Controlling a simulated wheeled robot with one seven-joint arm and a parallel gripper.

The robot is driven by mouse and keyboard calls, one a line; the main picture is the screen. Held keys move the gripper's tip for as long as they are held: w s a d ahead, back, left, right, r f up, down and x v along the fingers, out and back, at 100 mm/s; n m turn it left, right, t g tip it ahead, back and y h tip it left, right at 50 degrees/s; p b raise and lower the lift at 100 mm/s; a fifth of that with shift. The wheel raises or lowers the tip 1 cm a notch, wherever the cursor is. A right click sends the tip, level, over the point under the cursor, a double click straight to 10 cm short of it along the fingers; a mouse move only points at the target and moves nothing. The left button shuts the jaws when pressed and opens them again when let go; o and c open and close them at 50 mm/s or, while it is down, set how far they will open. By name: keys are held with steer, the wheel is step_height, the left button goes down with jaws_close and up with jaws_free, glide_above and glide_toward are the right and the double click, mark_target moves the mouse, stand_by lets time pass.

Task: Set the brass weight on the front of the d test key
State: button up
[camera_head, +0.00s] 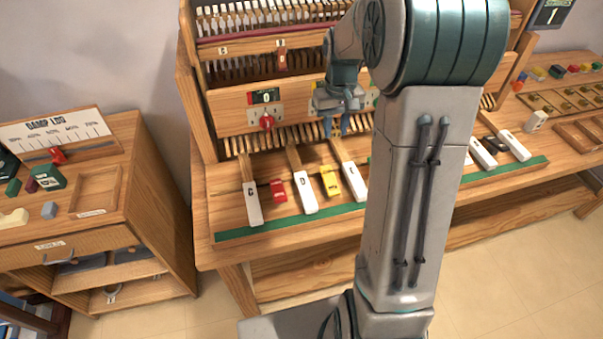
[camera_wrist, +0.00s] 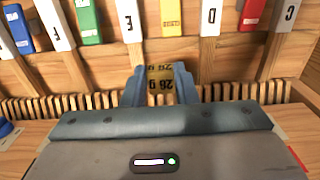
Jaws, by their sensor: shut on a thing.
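The d test key (camera_head: 305,191) is a white-fronted key marked D, between a red block and a yellow block. It also shows at the top of the wrist view (camera_wrist: 210,22). My gripper (camera_head: 336,125) hangs behind the lettered key fronts, above the rear of the keys, around the yellow block and the E key. In the wrist view its blue fingers (camera_wrist: 161,88) are shut on the brass weight (camera_wrist: 160,78), a yellowish block with dark print reading upside down. In the head view I cannot make the weight out clearly between the fingers.
The red block (camera_head: 278,190) and yellow block (camera_head: 329,181) stand beside the D key. C (camera_head: 254,205) and E (camera_head: 353,180) keys flank them. A green strip (camera_head: 285,226) runs along the front. The wooden action frame (camera_head: 225,105) rises behind. My arm hides the middle keys.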

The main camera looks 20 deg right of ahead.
steer(key=shift+a, duration=0.15)
steer(key=p, duration=0.2)
glide_above(307, 193)
step_height(307, 193, down, 6)
steer(key=shift+f, duration=0.2)
steer(key=shift+s+f, duration=0.1)
steer(key=shift+f, duration=2.05)
steer(key=shift+f, duration=0.2)
steer(key=o, duration=0.9)
steer(key=shift+o, duration=0.2)
steer(key=shift+r, duration=0.1)
